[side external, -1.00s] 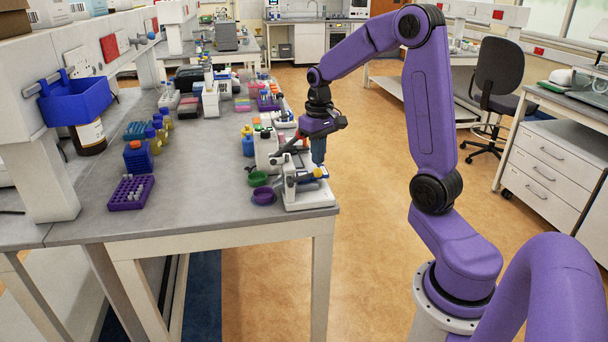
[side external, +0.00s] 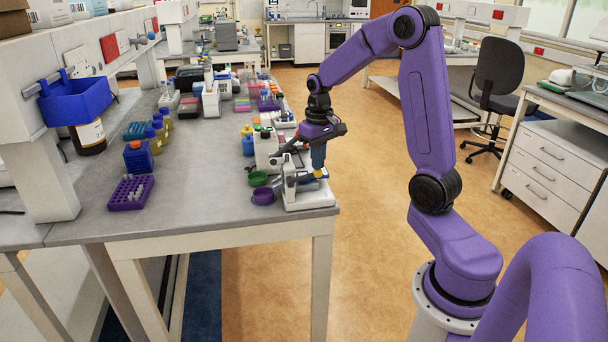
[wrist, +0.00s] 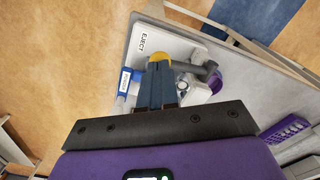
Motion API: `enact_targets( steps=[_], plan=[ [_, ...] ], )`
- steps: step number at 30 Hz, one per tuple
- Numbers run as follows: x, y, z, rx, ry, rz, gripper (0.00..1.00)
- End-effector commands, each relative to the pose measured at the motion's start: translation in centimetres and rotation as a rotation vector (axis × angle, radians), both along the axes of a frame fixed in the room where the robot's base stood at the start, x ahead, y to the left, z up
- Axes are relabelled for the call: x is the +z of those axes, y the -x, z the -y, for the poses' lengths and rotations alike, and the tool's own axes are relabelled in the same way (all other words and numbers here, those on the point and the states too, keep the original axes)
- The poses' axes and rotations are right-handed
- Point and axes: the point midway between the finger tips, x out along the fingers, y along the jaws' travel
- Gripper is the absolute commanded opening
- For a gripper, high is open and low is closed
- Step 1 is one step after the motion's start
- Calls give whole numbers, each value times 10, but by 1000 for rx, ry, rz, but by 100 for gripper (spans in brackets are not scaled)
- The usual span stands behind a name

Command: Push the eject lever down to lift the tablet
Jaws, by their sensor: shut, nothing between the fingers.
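The white tablet press (side external: 308,198) stands at the near right corner of the bench. Its eject lever has a yellow knob (wrist: 159,57), just beyond my fingertips in the wrist view; a dark grey arm (wrist: 204,70) shows to the knob's right. The yellow also shows small in the side view (side external: 317,174), under my fingers. My gripper (wrist: 158,66) is shut and empty, its blue fingers pointing down at the knob. The fingertips overlap the knob in view; I cannot tell whether they touch it. An EJECT label (wrist: 146,42) is on the white base. I cannot make out the tablet.
A purple dish (side external: 263,197) and a green dish (side external: 258,179) stand left of the press. A white bottle (side external: 266,152) is close behind. A purple tube rack (side external: 131,193) is farther left. The front middle of the bench is clear.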

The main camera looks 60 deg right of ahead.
Motion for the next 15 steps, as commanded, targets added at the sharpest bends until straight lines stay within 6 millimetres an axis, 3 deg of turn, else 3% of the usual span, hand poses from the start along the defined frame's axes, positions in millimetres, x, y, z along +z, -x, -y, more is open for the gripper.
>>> enact_targets(
  steps=[15],
  plan=[
    [-6,0,0,0,0,1,0]
  ],
)
